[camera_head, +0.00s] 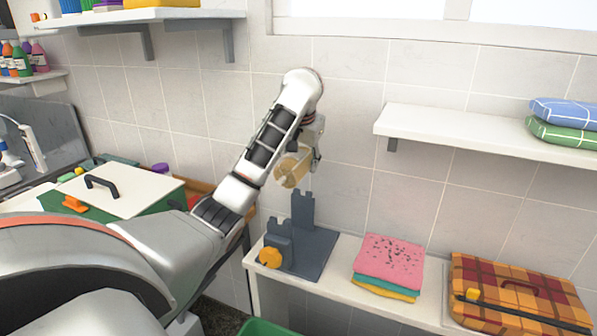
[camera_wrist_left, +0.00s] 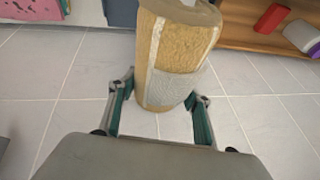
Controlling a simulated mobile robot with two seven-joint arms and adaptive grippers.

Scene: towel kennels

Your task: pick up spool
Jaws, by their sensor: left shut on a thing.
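The spool (camera_head: 291,171) is a tan, roll-like cylinder held in the air in front of the tiled wall. My left gripper (camera_head: 312,157) is shut on it, and my arm comes in from the left. In the left wrist view the spool (camera_wrist_left: 176,55) stands between the two fingers of my left gripper (camera_wrist_left: 160,92), with its far part reaching past the fingertips. It is apart from the bench below. A grey-blue stand (camera_head: 318,248) with an upright notched plate and an orange knob is below the spool. My right gripper is not in view.
The white bench (camera_head: 340,289) also carries a stack of pink, green and yellow towels (camera_head: 389,266) and a plaid item (camera_head: 520,286). A wall shelf (camera_head: 450,129) at right holds blue and green towels (camera_head: 563,122). A white lid with a black handle (camera_head: 101,184) is at left.

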